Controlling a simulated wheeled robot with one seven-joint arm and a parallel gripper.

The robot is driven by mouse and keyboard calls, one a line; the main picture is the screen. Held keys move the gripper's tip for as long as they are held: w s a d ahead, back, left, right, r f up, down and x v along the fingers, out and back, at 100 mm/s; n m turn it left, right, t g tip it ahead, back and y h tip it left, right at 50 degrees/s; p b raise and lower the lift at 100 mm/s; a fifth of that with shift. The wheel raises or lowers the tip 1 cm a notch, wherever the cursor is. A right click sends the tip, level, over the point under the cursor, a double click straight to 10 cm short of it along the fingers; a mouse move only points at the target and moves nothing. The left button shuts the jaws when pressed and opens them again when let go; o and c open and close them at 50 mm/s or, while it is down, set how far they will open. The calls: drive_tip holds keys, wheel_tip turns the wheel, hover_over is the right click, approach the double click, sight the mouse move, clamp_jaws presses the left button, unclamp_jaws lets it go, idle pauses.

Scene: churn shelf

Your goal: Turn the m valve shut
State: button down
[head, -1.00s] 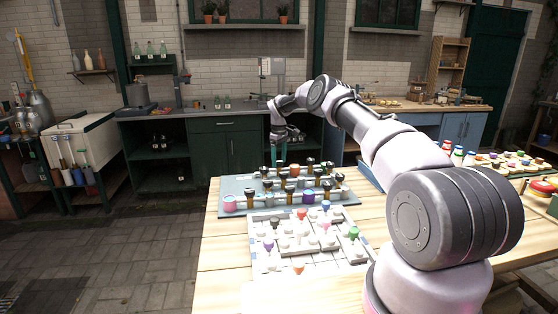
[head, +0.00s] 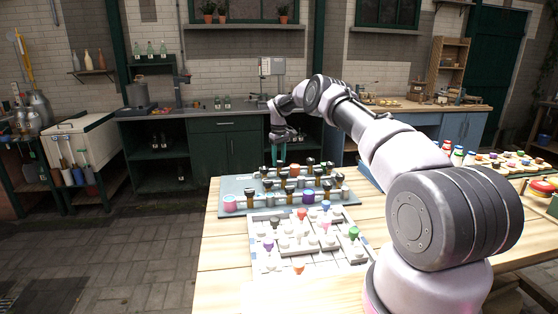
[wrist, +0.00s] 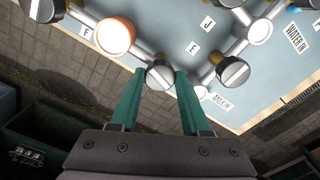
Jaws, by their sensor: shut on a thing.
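A pale blue valve board (head: 232,186) with pipes and dark-topped knobs lies on the wooden table. My gripper (wrist: 160,76) has teal fingers at the board's far edge, shut on a round knob (wrist: 160,73) with a dark, slotted top and a metal rim. The knob shows between the fingertips in the wrist view. In the head view, my gripper (head: 276,163) points down at the board's far side, and the held knob is hard to make out. I see no letter M in the wrist view, so I cannot confirm which valve this is.
An orange-topped part (wrist: 116,37) and another dark knob (wrist: 233,72) stand close on either side of my fingers. A white board with coloured knobs (head: 268,262) lies nearer on the wooden table (head: 222,260). A floor gap separates the table from the back counter.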

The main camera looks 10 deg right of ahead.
sight(279, 161)
drive_tip(key=m, duration=1.1)
drive_tip(key=shift+m, duration=1.9)
drive_tip(key=shift+c, duration=1.8)
unclamp_jaws()
wheel_tip(279, 161, up, 11)
